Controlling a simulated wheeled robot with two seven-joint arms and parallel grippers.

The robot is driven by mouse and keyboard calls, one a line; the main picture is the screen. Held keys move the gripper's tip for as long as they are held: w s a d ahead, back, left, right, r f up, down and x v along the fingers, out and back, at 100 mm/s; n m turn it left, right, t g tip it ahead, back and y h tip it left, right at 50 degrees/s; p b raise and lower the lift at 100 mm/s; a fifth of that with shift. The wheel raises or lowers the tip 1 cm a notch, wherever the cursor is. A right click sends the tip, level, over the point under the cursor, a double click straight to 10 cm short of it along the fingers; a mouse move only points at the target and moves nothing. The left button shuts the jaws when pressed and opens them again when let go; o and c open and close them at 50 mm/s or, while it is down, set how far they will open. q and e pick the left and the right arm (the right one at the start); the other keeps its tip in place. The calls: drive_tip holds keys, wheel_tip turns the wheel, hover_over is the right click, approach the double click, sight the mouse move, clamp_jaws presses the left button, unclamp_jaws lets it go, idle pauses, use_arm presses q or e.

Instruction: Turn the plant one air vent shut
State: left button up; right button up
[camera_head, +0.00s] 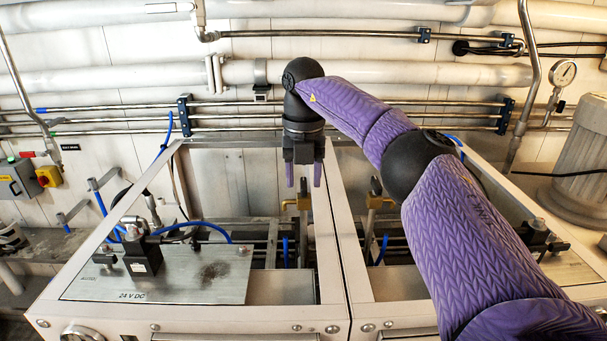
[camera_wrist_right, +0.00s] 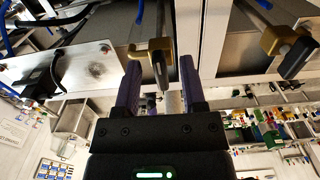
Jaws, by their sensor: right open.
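A brass air vent valve (camera_head: 300,202) stands in the left frame bay, just below my right gripper (camera_head: 304,178). In the right wrist view, the vent's brass body (camera_wrist_right: 151,49) and dark handle (camera_wrist_right: 160,72) show in the gap between the two purple fingers of the right gripper (camera_wrist_right: 160,66). The fingers are open, one on each side of the handle, and contact is not clear. A second, similar brass valve (camera_head: 375,190) stands in the right bay, apart from the gripper; it also shows in the right wrist view (camera_wrist_right: 285,42). No label naming the plant is readable. My left gripper is out of view.
A pale frame bar (camera_head: 328,232) separates the two bays, close to the right gripper. A metal plate (camera_head: 190,280) marked 24 V DC with a black fitting (camera_head: 142,255) lies at left. Pipes (camera_head: 250,105) run along the wall behind. A pressure gauge (camera_head: 564,73) is at upper right.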

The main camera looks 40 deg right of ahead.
sight(304, 180)
wheel_tip(304, 180, up, 8)
drive_tip(key=shift+f, duration=0.25)
